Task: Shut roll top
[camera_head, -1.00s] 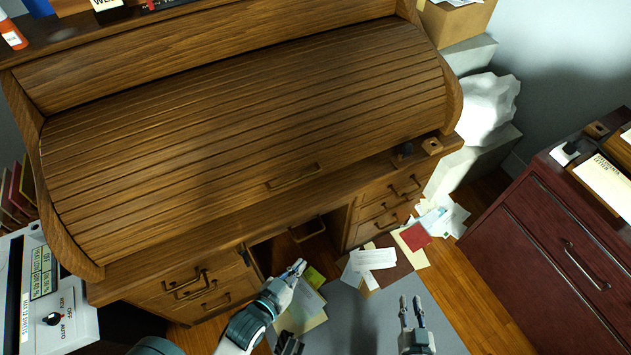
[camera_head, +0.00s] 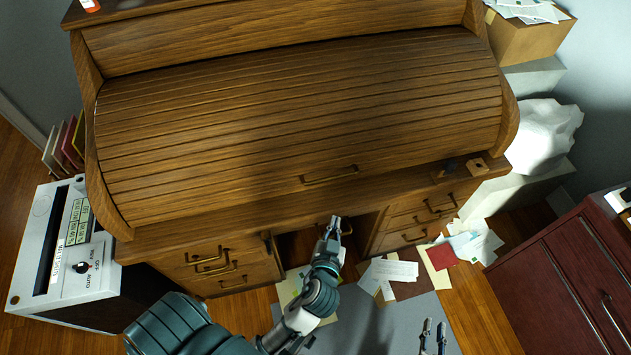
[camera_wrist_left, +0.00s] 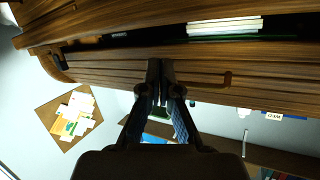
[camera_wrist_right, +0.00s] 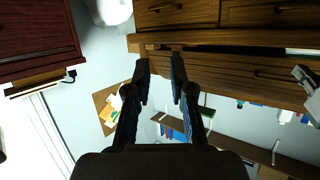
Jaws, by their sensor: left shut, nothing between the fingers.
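The slatted wooden roll top (camera_head: 290,115) slopes down over the desk in the head view, with its handle (camera_head: 330,175) near the front edge. In the left wrist view a dark gap with pale papers (camera_wrist_left: 225,26) shows between the roll top (camera_wrist_left: 110,75) and the desk board, and the handle (camera_wrist_left: 227,80) is right of the fingers. My left gripper (camera_head: 334,222) is shut and empty, below the handle in the head view; I cannot tell whether it touches the desk. My right gripper (camera_head: 433,332) is open and empty, low in front of the desk, with its fingers apart in the right wrist view (camera_wrist_right: 160,72).
A white shredder (camera_head: 65,250) stands left of the desk. A red-brown cabinet (camera_head: 560,280) is at the right. Papers (camera_head: 465,245) lie on the floor by the drawers. A white lumpy object (camera_head: 545,135) and a cardboard box (camera_head: 525,40) are at the right behind.

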